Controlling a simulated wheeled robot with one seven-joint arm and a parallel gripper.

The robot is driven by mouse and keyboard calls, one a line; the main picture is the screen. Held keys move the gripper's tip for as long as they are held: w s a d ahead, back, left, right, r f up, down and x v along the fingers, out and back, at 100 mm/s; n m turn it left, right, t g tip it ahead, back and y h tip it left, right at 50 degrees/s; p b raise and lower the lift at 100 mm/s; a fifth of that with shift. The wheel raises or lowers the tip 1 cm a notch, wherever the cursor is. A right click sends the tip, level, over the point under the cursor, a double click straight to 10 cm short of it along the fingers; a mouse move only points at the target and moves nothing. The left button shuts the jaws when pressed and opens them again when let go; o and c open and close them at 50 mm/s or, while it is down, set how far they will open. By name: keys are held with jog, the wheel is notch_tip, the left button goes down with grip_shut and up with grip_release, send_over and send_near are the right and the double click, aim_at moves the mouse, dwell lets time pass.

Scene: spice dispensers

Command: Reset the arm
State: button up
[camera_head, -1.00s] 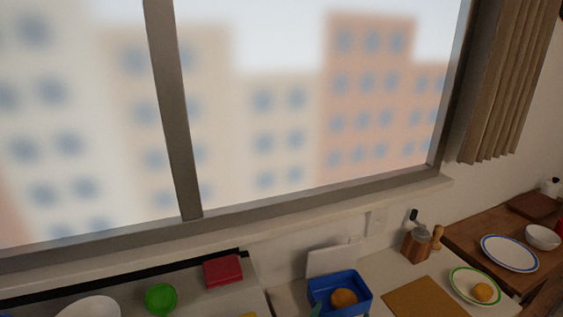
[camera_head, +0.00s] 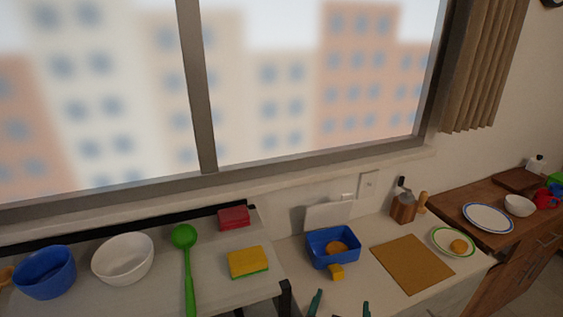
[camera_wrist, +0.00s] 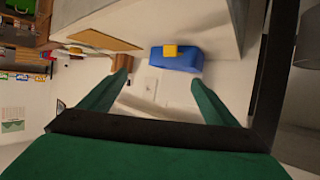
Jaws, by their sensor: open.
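My gripper (camera_head: 340,306) shows at the bottom edge of the head view as two green fingertips, spread apart. In the wrist view, my gripper (camera_wrist: 158,88) has both green fingers wide apart with nothing between them. A blue bin (camera_head: 333,246) with an orange round item (camera_head: 336,248) stands on the counter beyond the fingers.
A shelf on the left holds a blue bowl (camera_head: 45,272), white bowl (camera_head: 123,258), green ladle (camera_head: 187,265), sponge (camera_head: 248,262) and red box (camera_head: 233,218). A cutting board (camera_head: 412,263), wooden grinder (camera_head: 403,207) and green-rimmed plate (camera_head: 453,241) are right of the bin.

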jog(key=s+a+f+n+t+y, duration=0.1)
jog(key=s+a+f+n, duration=0.1)
jog(key=s+a+f, duration=0.5)
jog(key=s+a+f+n+y, duration=0.1)
jog(key=s+a+f+y, duration=0.1)
jog(key=s+f, duration=0.55)
jog(key=s+a+r, duration=0.1)
jog(key=s+a, duration=0.2)
jog(key=s, duration=0.6)
jog(key=s+a+r+t+y, duration=0.1)
jog(key=s+a+r, duration=0.1)
jog(key=s, duration=0.8)
jog(key=shift+a+r+n+t+y, duration=0.15)
jog(key=shift+a+n+t+y, duration=0.15)
jog(key=shift+a+n, duration=0.1)
jog(key=shift+w, duration=0.1)
